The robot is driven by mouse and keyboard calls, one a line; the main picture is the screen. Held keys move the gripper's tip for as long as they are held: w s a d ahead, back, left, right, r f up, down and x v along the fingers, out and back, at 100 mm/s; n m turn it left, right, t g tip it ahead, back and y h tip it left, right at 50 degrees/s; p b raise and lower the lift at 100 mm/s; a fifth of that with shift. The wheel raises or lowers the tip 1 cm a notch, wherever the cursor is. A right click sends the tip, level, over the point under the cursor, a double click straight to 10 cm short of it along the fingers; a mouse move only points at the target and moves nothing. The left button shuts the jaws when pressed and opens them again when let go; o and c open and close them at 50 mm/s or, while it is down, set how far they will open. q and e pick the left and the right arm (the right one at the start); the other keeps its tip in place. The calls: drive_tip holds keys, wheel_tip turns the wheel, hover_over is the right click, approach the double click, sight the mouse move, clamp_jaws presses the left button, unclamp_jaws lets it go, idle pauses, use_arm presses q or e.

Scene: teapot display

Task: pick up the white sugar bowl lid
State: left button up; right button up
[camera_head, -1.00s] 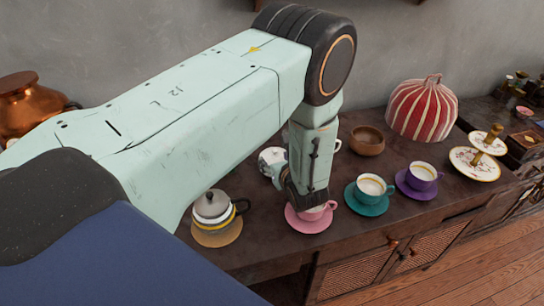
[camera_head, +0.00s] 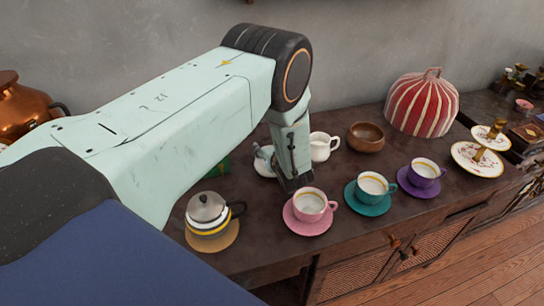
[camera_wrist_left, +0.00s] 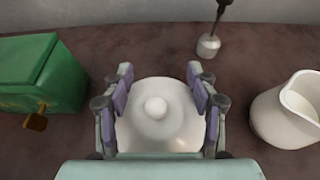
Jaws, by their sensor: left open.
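The white sugar bowl lid (camera_wrist_left: 157,126), with a round knob on top, is below my left gripper (camera_wrist_left: 160,88) in the left wrist view. The open fingers stand on either side of the lid, with the knob between them. I cannot tell whether the fingers touch it. The bowl under the lid is hidden from above. In the head view my left gripper (camera_head: 292,182) points down behind the pink cup, and a white vessel (camera_head: 262,163) shows partly behind it. My right gripper is not in view.
A white creamer (camera_wrist_left: 290,110) stands to the right and a green box (camera_wrist_left: 42,72) to the left. A pink cup (camera_head: 309,202), a teal cup (camera_head: 371,185) and a grey-lidded pot (camera_head: 207,212) stand nearer the front edge. A wooden bowl (camera_head: 366,138) is behind.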

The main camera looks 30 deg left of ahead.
use_arm(q)
drive_tip(key=shift+s+a+r, duration=0.1)
drive_tip(key=shift+a, duration=0.2)
drive_tip(key=shift+c, duration=0.4)
drive_tip(key=shift+d, duration=0.1)
drive_tip(key=c, duration=1.1)
drive_tip(key=shift+f, duration=0.25)
clamp_jaws()
